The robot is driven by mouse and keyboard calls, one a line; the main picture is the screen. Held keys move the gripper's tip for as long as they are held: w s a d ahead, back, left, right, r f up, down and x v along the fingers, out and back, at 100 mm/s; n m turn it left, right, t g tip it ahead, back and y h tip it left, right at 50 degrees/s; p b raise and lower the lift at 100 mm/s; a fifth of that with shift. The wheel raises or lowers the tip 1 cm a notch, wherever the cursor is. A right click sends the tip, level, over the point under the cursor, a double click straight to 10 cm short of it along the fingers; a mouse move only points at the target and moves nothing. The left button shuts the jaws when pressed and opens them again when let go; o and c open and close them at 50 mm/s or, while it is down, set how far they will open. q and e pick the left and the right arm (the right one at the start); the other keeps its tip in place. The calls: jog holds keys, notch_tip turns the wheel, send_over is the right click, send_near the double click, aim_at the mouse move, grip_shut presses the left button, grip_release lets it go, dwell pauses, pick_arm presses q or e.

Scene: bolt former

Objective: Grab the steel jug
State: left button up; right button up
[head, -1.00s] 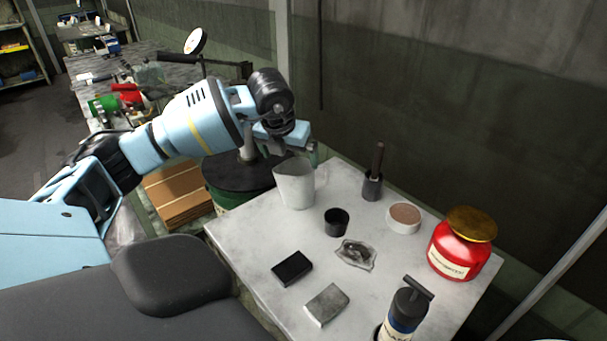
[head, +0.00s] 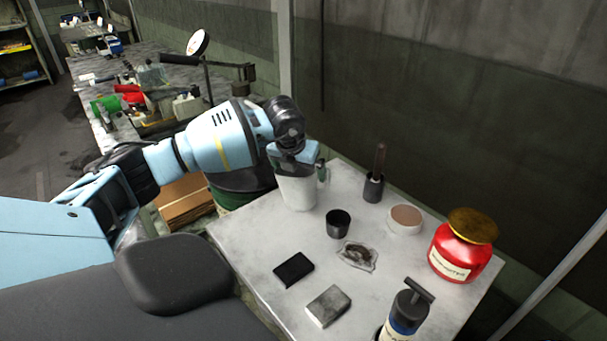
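The steel jug (head: 299,192) is a pale grey, upright vessel on the far left part of the white table. Its handle is on its right side. My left gripper (head: 299,166) is right above the jug, pointing down, and covers its rim. A fingertip shows near the handle at the right. The fingers are mostly hidden, so I cannot tell whether they are around the jug or closed on it. My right gripper is not in view.
The table (head: 250,240) also holds a black cup (head: 338,223), a brush in a holder (head: 374,186), a round tin (head: 405,219), a red jar (head: 460,248), a black block (head: 294,269), a grey block (head: 328,306) and a dark-topped bottle (head: 405,310). A wall stands behind.

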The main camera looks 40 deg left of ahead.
pick_arm(q)
jog(key=c, duration=1.6)
jog(key=shift+r, duration=0.1)
jog(key=shift+s+d+r+b, duration=0.35)
jog(key=shift+s+d+r, duration=0.7)
jog(key=shift+s, duration=1.25)
jog(key=shift+s+d+r+b, duration=0.45)
jog(key=shift+s+d, duration=1)
jog(key=shift+s, duration=0.85)
jog(key=shift+s+d+r+b, duration=0.25)
jog(key=shift+s+d+r, duration=0.85)
jog(key=shift+s, duration=1.2)
jog(key=shift+s+d+f, duration=0.1)
jog(key=shift+d+f, duration=0.1)
